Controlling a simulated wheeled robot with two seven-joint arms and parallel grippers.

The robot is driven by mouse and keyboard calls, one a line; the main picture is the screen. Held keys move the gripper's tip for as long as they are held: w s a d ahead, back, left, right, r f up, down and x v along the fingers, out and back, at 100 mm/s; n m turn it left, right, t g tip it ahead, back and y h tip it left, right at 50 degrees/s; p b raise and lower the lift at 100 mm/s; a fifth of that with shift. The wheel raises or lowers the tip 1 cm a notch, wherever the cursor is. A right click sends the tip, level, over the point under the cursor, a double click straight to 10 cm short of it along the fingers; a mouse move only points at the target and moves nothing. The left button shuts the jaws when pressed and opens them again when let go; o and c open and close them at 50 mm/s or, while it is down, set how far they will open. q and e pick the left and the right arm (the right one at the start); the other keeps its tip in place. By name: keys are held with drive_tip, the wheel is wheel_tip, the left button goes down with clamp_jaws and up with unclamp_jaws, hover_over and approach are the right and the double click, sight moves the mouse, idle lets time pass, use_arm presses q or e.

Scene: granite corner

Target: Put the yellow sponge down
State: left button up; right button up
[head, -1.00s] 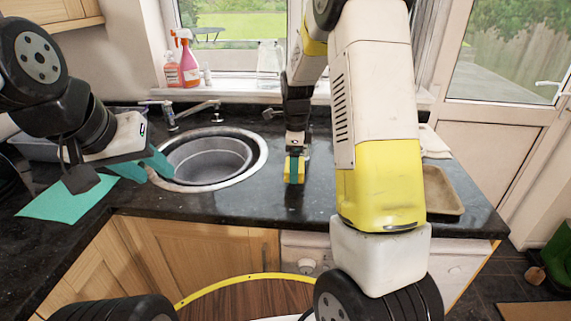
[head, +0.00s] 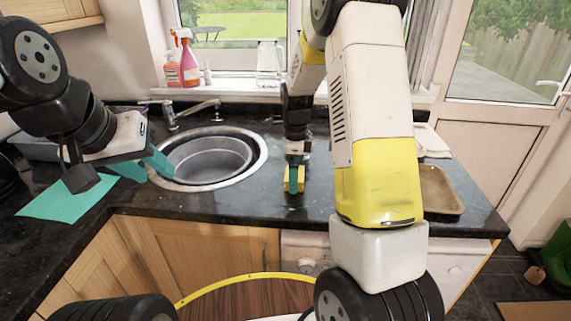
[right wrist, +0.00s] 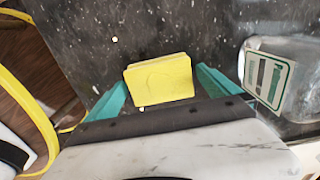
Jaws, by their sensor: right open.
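The yellow sponge (head: 300,178) is on the dark counter right of the sink in the head view, partly hidden by my right gripper. In the right wrist view, the sponge (right wrist: 160,81) lies between the two teal fingers of my right gripper (right wrist: 160,88), with gaps at its sides. My right gripper (head: 293,180) points down at the counter and is open around it. My left gripper (head: 145,168) hangs by the sink's left rim, its teal fingers apart and nothing between them.
The sink (head: 208,160) is left of the sponge. A tan tray (head: 440,190) sits at the counter's right end. A green cloth (head: 62,203) lies at the left. A clear labelled container (right wrist: 285,85) stands close by the right gripper. Spray bottles (head: 187,62) stand at the window.

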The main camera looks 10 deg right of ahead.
drive_tip(key=s+r+n+t+y, duration=0.1)
drive_tip(key=s+r+n, duration=0.2)
drive_tip(key=r, duration=0.6)
drive_tip(key=s+r+n+t, duration=0.1)
drive_tip(key=s+r+n, duration=0.25)
drive_tip(key=r, duration=0.55)
drive_tip(key=s+a+r+n+t, duration=0.1)
drive_tip(key=s+r+n+t, duration=0.1)
drive_tip(key=s+n, duration=0.5)
drive_tip(key=s+a+r+n+t+y, duration=0.1)
drive_tip(key=s+r+n+t, duration=0.1)
drive_tip(key=s+n, duration=0.6)
drive_tip(key=s, duration=0.2)
drive_tip(key=shift+s+r, duration=0.15)
drive_tip(key=shift+s, duration=0.25)
drive_tip(key=shift+a, duration=0.1)
